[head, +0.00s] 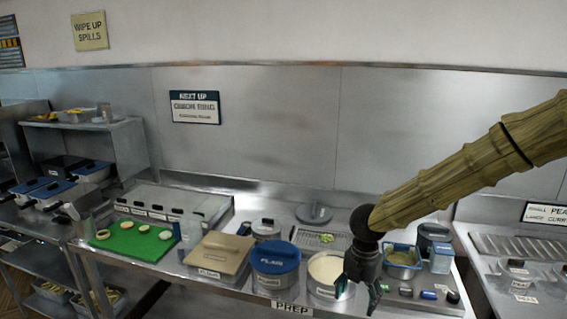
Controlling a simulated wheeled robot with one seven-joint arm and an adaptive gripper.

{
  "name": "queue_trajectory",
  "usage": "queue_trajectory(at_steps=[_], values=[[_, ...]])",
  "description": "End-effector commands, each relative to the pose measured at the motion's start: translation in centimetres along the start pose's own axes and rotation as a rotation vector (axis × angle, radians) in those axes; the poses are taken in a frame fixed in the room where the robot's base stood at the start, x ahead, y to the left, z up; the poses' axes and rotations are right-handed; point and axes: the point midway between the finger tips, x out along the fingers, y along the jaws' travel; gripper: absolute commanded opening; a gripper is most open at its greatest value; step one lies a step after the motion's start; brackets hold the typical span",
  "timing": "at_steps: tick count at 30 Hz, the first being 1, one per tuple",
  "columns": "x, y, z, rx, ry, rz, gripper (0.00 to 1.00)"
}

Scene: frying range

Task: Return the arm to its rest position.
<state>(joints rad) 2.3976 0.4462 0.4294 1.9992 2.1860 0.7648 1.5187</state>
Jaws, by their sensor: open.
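My arm, in a tan ribbed sleeve (455,180), reaches in from the right edge of the head view. My gripper (358,294) points down at its end, over the front of the prep counter. It is open, with nothing seen between its fingers. It overlaps the right side of an open round tub of pale contents (326,268) in the picture. I cannot tell whether it touches the tub.
A blue-lidded tub (275,257), a tan-lidded box (220,253) and a green board (130,241) with pale rounds stand to the left. A blue-rimmed basket (402,256) and several small items are close right of my gripper.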

Motion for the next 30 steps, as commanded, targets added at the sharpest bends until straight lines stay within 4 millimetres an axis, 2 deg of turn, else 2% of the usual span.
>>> queue_trajectory(at_steps=[11,17,23,30], values=[[5.5,-3.5,0.3,-0.267,-0.061,-0.101,0.68],[9.4,-5.5,0.1,-0.497,-0.093,-0.177,0.68],[15.3,-8.7,-0.6,-0.892,-0.115,-0.293,0.68],[22.5,-12.6,-2.6,-1.481,-0.096,-0.419,0.68]])
